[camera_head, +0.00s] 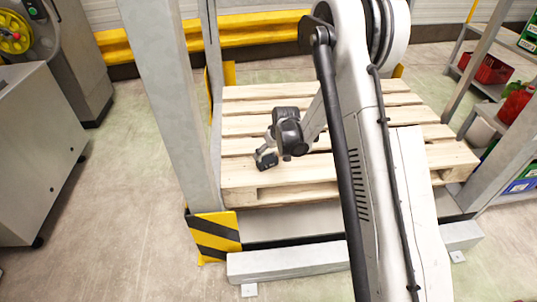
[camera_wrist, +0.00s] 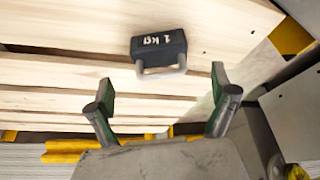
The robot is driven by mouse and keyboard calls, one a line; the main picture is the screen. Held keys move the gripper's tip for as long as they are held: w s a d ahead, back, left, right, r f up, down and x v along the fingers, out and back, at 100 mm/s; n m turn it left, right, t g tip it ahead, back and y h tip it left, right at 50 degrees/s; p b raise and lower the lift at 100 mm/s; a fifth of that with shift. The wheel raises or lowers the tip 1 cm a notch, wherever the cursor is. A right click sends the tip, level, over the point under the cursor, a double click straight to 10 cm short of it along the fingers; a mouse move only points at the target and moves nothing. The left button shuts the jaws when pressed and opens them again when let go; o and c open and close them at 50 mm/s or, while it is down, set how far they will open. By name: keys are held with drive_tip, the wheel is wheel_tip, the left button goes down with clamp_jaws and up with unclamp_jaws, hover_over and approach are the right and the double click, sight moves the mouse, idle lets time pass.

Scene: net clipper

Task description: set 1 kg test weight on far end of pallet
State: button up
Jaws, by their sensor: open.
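The 1 kg test weight (camera_wrist: 158,44) is a dark block with a white "1 kg" label and a pale handle. In the wrist view it is against the pallet boards (camera_wrist: 60,73), beyond my fingertips, with its handle towards me. In the head view the weight (camera_head: 267,162) is a small dark block over the front left part of the wooden pallet (camera_head: 240,177). My gripper (camera_wrist: 162,92) is open, its two fingers apart with nothing between them. In the head view my gripper (camera_head: 268,147) is just above the weight, and its fingers are small and partly hidden.
A grey rack post (camera_head: 172,90) with a striped yellow-black guard (camera_head: 213,236) stands left of the pallet. A yellow barrier (camera_head: 245,30) runs behind. Shelves with a red crate (camera_head: 487,68) are at right. My arm hides the pallet's right middle.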

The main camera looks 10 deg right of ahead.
drive_tip(key=s+r+m+t, duration=0.1)
drive_tip(key=s+r, duration=0.7)
drive_tip(key=r, duration=0.6)
drive_tip(key=s+r, duration=0.8)
drive_tip(key=r, duration=0.5)
drive_tip(key=s+r+m+t, duration=0.1)
drive_tip(key=s+r, duration=0.1)
drive_tip(key=s, duration=0.9)
drive_tip(key=s+r+m+h, duration=0.1)
drive_tip(key=s+r, duration=0.2)
drive_tip(key=s, duration=0.9)
drive_tip(key=shift+a+r+t+p, duration=0.3)
drive_tip(key=shift+a+t+p, duration=0.1)
drive_tip(key=shift+p, duration=0.05)
drive_tip(key=shift+r, duration=0.1)
wheel_tip(320, 180, up, 13)
drive_tip(key=p, duration=1.3)
drive_tip(key=shift+r+p, duration=0.2)
drive_tip(key=shift+p, duration=0.15)
